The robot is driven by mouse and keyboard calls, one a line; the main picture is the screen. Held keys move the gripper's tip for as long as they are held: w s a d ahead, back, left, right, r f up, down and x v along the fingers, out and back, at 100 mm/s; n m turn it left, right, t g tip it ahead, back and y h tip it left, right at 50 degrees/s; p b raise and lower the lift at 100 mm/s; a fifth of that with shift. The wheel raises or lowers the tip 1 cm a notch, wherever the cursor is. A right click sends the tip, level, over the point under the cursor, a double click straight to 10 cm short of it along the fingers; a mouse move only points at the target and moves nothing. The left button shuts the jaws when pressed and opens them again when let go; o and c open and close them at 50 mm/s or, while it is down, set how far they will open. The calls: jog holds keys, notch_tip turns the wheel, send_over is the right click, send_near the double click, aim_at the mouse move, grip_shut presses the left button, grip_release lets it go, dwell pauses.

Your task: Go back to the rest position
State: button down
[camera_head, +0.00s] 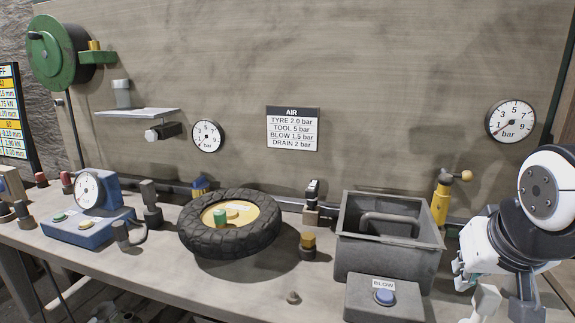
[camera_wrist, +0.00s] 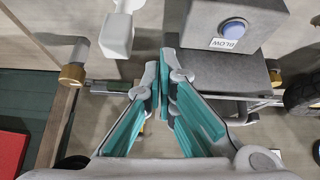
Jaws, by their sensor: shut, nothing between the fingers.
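My gripper (camera_wrist: 163,68) shows in the wrist view with its two teal-lined fingers meeting at the tips and nothing between them. In the head view, my gripper (camera_head: 461,270) is at the right, partly hidden below the white and black wrist of my arm. It is just right of the grey bin (camera_head: 344,236) and above the bench. In the wrist view, the grey box with the blue BLOW button (camera_wrist: 234,28) lies beyond the fingertips to the right. I cannot tell the exact gap between my fingertips and the bench.
The BLOW box (camera_head: 384,297) stands in front of the bin. A pale blocky item (camera_head: 486,301) stands near my gripper, and a yellow fitting (camera_head: 440,204) stands behind it. A tyre (camera_head: 274,239) lies mid-bench. A gauge (camera_head: 511,121) hangs on the wall. The air above the bench's middle is free.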

jog(key=s+a+f+n+g+y, duration=0.1)
jog(key=s+a+g, duration=0.25)
jog(key=s, duration=0.65)
jog(key=s+a+n+g+y, duration=0.15)
jog(key=s+a, duration=0.25)
jog(key=s, duration=0.6)
notch_tip(320, 180, up, 21)
jog(key=t+p, duration=0.2)
jog(key=p, duration=1.7)
jog(key=shift+w+f+t+p, duration=0.15)
jog(key=shift+w+t+p, duration=0.2)
jog(key=shift+w+t, duration=0.05)
